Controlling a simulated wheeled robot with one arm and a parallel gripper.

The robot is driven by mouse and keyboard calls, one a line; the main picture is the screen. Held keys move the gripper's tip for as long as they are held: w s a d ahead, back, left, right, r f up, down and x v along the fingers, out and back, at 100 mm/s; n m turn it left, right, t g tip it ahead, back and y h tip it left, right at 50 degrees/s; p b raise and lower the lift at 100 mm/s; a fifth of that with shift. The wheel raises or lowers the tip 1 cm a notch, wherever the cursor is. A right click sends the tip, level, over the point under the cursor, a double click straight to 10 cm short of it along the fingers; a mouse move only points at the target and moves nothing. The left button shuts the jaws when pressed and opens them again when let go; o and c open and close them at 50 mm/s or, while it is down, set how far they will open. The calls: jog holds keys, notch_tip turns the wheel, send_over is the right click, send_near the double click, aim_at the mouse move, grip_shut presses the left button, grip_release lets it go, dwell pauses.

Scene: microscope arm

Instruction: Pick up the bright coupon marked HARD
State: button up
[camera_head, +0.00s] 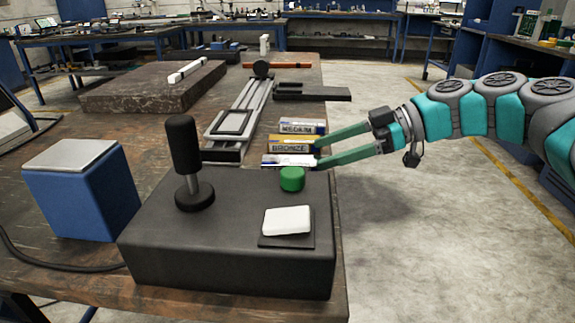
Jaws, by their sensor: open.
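Several small coupons lie in a short stack of rows on the bench, just behind the black control box. The rear one (302,126) is white and blue and reads MEDIUM. The middle one (289,147) is gold and reads BRONZE. The front one (288,161) is pale with a bright top; its label is hidden or too small to read, so I cannot tell whether it is the HARD coupon. My gripper (318,153) is open and comes in from the right, its two green fingers apart. Their tips are at the right ends of the middle and front coupons; contact is unclear.
The black control box (230,250) stands in front, with a black joystick (185,150), a green button (291,178) and a white pad (287,220). A metal rail (245,108) runs behind. A blue block (80,190) stands left. Open floor lies right of the bench.

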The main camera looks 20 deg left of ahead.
aim_at(300, 160)
jog(key=shift+p+x, duration=0.55)
jog(key=shift+x, duration=2.45)
jog(key=shift+c, duration=0.3)
grip_shut()
